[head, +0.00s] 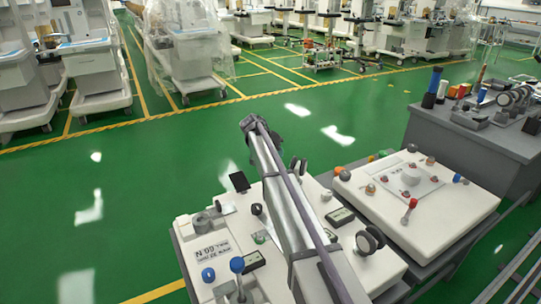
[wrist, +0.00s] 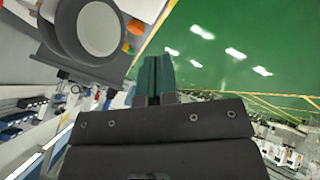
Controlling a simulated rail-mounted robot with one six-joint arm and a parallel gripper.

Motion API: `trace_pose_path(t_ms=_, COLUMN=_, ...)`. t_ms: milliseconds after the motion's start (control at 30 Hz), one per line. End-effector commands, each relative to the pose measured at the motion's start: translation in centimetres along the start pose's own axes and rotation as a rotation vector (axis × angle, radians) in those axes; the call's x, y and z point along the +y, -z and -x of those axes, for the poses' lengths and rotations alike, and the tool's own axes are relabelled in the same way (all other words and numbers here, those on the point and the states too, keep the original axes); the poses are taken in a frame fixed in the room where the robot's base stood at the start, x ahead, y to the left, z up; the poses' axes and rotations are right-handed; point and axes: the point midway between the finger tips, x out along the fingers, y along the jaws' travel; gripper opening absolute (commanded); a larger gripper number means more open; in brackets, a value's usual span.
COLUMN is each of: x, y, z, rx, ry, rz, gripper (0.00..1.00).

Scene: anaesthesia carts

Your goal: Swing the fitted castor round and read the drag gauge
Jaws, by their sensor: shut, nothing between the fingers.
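My gripper (wrist: 158,62) shows in the wrist view with its teal fingers together and empty, above green floor. A dark round part with a pale grey face (wrist: 98,28) is close by at the upper left, apart from the fingers; I cannot tell if it is the castor. In the head view, a dark wheel (head: 370,239) stands at the right edge of the near white bench unit (head: 290,270). Small dark display panels (head: 340,216) lie on that unit; one may be the drag gauge, but no reading is legible. My arm hides part of the unit.
A second white unit (head: 440,225) with coloured knobs stands to the right. A grey bench (head: 475,140) with wheels and bottles is behind it. Anaesthesia carts (head: 190,50) line the back, some under clear plastic. Green floor (head: 290,110) between is open.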

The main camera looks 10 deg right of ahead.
Motion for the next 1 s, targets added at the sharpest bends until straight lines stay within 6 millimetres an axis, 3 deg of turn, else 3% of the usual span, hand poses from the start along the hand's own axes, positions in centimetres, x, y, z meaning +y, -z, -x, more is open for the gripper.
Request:
trace_pose_path(t_ms=100, x=2.1, y=-0.1, z=-1.0, rx=-0.001, ry=-0.001, rz=-0.001, gripper=0.00)
trace_pose_path(t_ms=233, x=3.2, y=0.0, z=-1.6, rx=-0.001, ry=0.000, rz=0.000, gripper=0.00)
trace_pose_path(t_ms=1000, x=4.9, y=0.7, z=-2.9, rx=-0.001, ry=0.000, rz=0.001, gripper=0.00)
